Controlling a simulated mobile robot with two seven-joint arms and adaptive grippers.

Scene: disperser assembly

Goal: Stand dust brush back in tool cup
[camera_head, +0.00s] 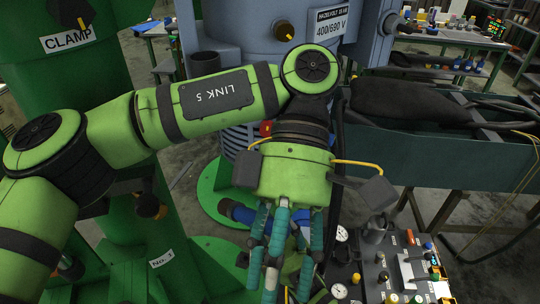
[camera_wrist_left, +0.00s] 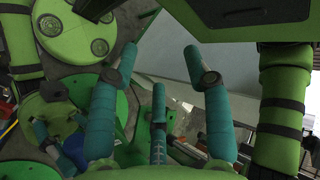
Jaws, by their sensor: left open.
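My left gripper (camera_head: 279,283) hangs from the green arm in the middle of the head view. Its teal fingers point down and are spread apart. In the left wrist view the fingers (camera_wrist_left: 162,65) stand apart with nothing seen between them. More teal finger-like parts (camera_wrist_left: 40,130) on a green body show at the left of that view; they look like my right gripper, but its opening is unclear. A dark open cup (camera_head: 205,64) stands beside the blue-grey machine, above and left of my left gripper. I cannot tell if it is the tool cup. I cannot make out the dust brush.
A control panel (camera_head: 403,262) with knobs, gauges and a grey cylindrical part (camera_head: 375,229) lies to the right of my left gripper. A blue-grey machine (camera_head: 240,30) stands behind the arm. A dark green bench (camera_head: 440,160) with a black bag (camera_head: 410,103) is at right.

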